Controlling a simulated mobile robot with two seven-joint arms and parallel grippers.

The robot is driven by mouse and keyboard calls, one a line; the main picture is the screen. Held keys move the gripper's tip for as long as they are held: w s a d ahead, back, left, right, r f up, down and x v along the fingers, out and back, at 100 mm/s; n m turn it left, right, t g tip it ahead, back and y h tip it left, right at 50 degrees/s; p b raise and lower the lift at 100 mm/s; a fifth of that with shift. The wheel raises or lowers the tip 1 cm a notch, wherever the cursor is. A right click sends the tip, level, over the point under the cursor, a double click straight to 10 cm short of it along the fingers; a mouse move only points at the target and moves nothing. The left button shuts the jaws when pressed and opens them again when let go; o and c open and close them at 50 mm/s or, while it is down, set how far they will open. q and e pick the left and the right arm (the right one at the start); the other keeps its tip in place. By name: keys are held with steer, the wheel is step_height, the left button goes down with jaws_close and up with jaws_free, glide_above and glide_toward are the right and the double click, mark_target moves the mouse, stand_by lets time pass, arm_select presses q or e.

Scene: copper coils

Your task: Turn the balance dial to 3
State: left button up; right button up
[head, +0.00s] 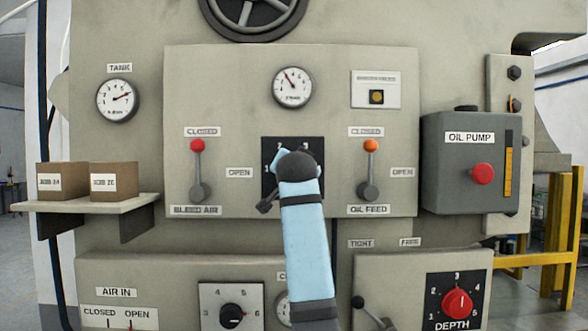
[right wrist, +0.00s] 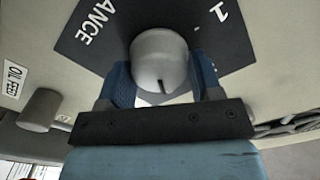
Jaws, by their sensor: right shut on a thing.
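The balance dial (right wrist: 160,60) is a grey round knob with a dark slot-like mark on its face, in the right wrist view. It stands on a dark plate (right wrist: 92,40) lettered "ANCE", with a "1" on the other side. My right gripper (right wrist: 162,84) has a finger on each side of the knob and is shut on it. In the head view my right arm and gripper cover the dial, and only parts of its dark plate (head: 268,150) show, with numbers partly visible along the top. I cannot read the dial's setting. My left gripper is not in view.
A red-knobbed bleed air lever (head: 198,170) and an orange-knobbed oil feed lever (head: 370,170) flank the dial. A gauge (head: 292,87) is above. A shelf (head: 85,204) with two boxes is left, and the oil pump box (head: 450,190) is right. A red depth dial (head: 457,303) is below.

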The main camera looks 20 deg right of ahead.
steer(key=o, duration=0.9)
steer(key=shift+s, duration=0.1)
steer(key=b+v, duration=0.4)
steer(key=v, duration=0.9)
steer(key=shift+s, duration=0.35)
steer(key=shift+a+r, duration=0.1)
